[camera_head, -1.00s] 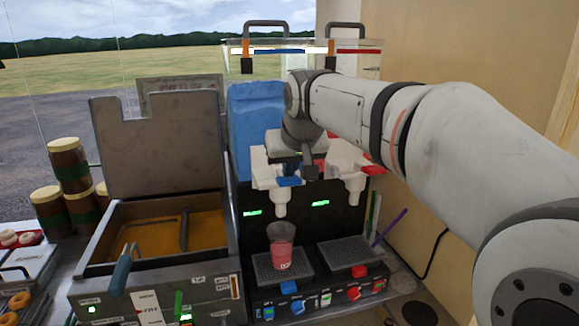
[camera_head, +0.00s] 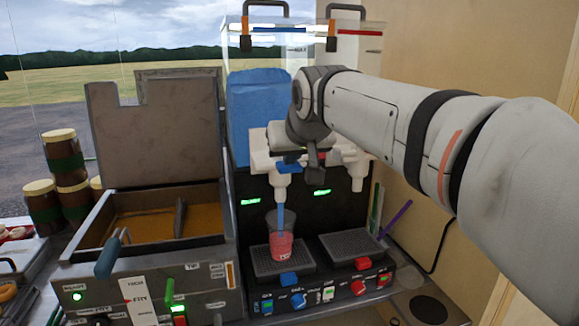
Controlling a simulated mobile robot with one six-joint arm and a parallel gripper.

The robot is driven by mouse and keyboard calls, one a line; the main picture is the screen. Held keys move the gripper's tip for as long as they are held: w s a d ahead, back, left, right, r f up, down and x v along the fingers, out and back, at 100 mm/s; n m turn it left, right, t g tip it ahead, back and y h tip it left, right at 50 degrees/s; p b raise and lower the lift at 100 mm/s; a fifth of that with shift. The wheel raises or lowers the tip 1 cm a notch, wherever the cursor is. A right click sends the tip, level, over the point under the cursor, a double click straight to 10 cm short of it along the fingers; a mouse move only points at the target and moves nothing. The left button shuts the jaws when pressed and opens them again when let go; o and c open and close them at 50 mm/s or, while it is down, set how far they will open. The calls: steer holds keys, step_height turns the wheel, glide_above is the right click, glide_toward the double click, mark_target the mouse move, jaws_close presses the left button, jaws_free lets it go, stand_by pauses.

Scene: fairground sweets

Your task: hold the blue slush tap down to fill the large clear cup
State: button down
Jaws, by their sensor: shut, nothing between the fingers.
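The slush machine's blue tap (camera_head: 288,168) is at the front of the blue tank (camera_head: 257,105). A blue stream (camera_head: 282,216) runs from its white nozzle into the clear cup (camera_head: 281,243). The cup stands upright on the left drip tray (camera_head: 263,262), under the nozzle, with pink-red in its lower part. My gripper (camera_head: 314,160) is a dark shape beneath my wrist, at the right of the blue tap. It is shut and empty. My wrist hides its upper part, and I cannot see exactly where it touches the tap.
My arm covers much of the right-hand tap. The right drip tray (camera_head: 351,248) is empty, with a purple straw (camera_head: 397,218) beside it. A fryer (camera_head: 150,265) with a raised lid stands close on the left. Several jars (camera_head: 62,163) are stacked further left.

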steer(key=shift+s+f+t+y+b, duration=0.15)
steer(key=shift+f+t+b, duration=0.5)
steer(key=shift+b, duration=0.65)
steer(key=shift+s+f+t+y+b, duration=0.15)
steer(key=shift+f+t+b, duration=0.2)
steer(key=shift+f+b, duration=0.7)
steer(key=shift+w+r, duration=0.1)
steer(key=shift+r, duration=0.45)
stand_by(0.5)
steer(key=shift+r, duration=0.1)
stand_by(1.8)
steer(key=shift+r+p, duration=0.65)
steer(key=shift+r, duration=0.1)
